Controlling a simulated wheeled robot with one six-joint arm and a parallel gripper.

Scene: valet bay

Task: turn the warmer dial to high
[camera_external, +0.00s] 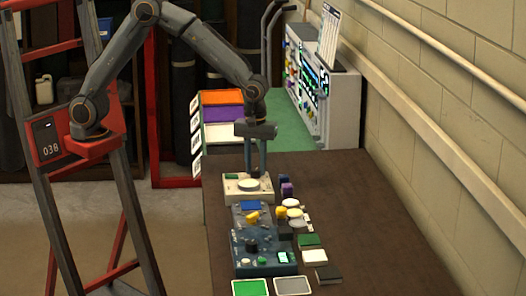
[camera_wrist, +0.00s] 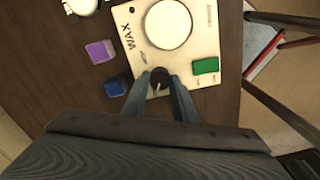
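The cream wax warmer (camera_wrist: 200,55) lies below my gripper in the wrist view, with "WAX" lettering, a round pale plate and a green block. Its small black dial (camera_wrist: 159,78) sits at the near edge, with a small light mark on its lower left. My gripper (camera_wrist: 160,82) has its two fingers apart, one on each side of the dial; I cannot tell whether they touch it. In the external view the warmer (camera_external: 235,193) stands on the brown bench, with my gripper (camera_external: 256,171) pointing straight down at its far side, partly hiding the dial's area.
A purple block (camera_wrist: 100,51) and a blue block (camera_wrist: 115,87) lie beside the warmer. A dark blue device (camera_external: 262,262) and several small coloured pieces stand nearer on the bench. A grey panel cabinet (camera_external: 345,110) stands at the back right. The bench's right side is clear.

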